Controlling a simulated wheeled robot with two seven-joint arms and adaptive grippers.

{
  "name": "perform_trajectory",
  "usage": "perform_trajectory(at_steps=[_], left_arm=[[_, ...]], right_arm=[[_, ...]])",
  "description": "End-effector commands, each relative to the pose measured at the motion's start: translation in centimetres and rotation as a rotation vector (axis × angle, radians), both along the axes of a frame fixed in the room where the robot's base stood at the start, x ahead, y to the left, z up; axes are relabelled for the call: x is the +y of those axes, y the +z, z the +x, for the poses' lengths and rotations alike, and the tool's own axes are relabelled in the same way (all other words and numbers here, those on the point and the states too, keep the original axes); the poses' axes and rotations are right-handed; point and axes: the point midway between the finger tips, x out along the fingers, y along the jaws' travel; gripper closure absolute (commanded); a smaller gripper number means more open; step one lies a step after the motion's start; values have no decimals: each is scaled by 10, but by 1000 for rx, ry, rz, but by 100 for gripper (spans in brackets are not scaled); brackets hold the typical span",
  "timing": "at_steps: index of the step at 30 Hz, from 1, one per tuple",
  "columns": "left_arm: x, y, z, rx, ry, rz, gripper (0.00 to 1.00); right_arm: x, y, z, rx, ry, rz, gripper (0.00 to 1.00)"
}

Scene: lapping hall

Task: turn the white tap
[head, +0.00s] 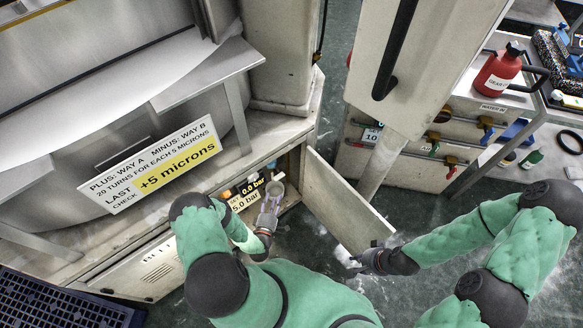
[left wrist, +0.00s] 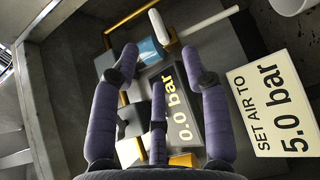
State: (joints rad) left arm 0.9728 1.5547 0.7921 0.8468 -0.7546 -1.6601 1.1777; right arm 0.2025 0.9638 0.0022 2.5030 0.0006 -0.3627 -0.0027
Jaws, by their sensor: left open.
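A white lever, apparently the white tap (left wrist: 159,27), sits on brass pipework inside the low cabinet. It lies just beyond my left gripper's fingertips in the left wrist view and looks apart from them. My left gripper (left wrist: 160,62) is open with its purple fingers spread and empty. In the head view the left gripper (head: 269,208) reaches into the cabinet opening. A dark display (left wrist: 180,100) reading 0.0 bar sits behind the fingers. My right gripper (head: 368,262) is beside the open cabinet door; its fingers are too unclear to judge.
A sign (left wrist: 275,108) reads SET AIR TO 5.0 bar. A white rod (left wrist: 208,23) and a whitish round cup (left wrist: 291,5) are close by. The open cabinet door (head: 345,205) stands between my two grippers. A machine sign (head: 152,165) hangs above left.

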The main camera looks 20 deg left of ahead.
Motion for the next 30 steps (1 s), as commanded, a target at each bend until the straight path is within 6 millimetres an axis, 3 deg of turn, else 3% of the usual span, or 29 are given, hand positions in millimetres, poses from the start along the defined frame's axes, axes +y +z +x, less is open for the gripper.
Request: perform_trajectory(at_steps=[5,21,30], left_arm=[[3,2,-1,-34,11,-11,54],[22,1,81,-32,9,-8,54],[27,2,100,-30,11,-10,54]], right_arm=[[0,-1,0,1,0,0,70],[0,-23,0,1,0,0,70],[0,-28,0,1,0,0,70]])
